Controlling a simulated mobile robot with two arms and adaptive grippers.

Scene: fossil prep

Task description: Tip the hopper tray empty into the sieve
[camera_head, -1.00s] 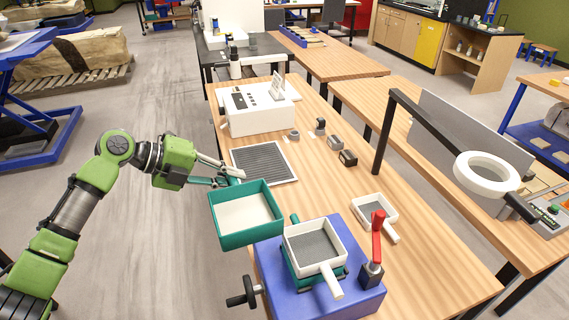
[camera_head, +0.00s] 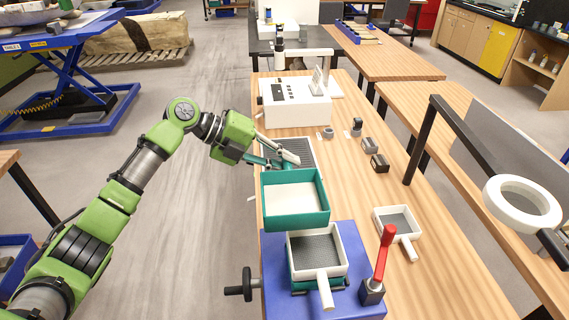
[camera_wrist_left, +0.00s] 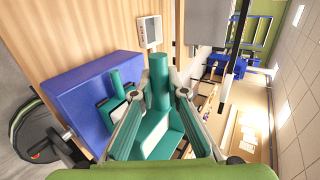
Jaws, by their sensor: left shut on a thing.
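The hopper tray (camera_head: 325,198) is a teal square tray, pale inside; I cannot tell whether the pale area is loose material or its floor. My left gripper (camera_head: 284,160) is shut on the tray's handle at its far side and holds it up, roughly level. The teal handle (camera_wrist_left: 158,75) stands between the fingers (camera_wrist_left: 158,96) in the left wrist view. The sieve (camera_head: 342,262), a white square frame with grey mesh and a white handle, sits on the blue stand (camera_head: 358,302). The tray covers the sieve's far edge in the head view. My right gripper is out of view.
A red-handled clamp (camera_head: 386,250) stands at the stand's right. A second small white sieve (camera_head: 412,226) lies on the wooden table further right. A white machine (camera_head: 297,103) and a grey ribbed mat (camera_head: 302,148) lie beyond the tray. A black arm with a white ring lamp (camera_head: 521,205) is at right.

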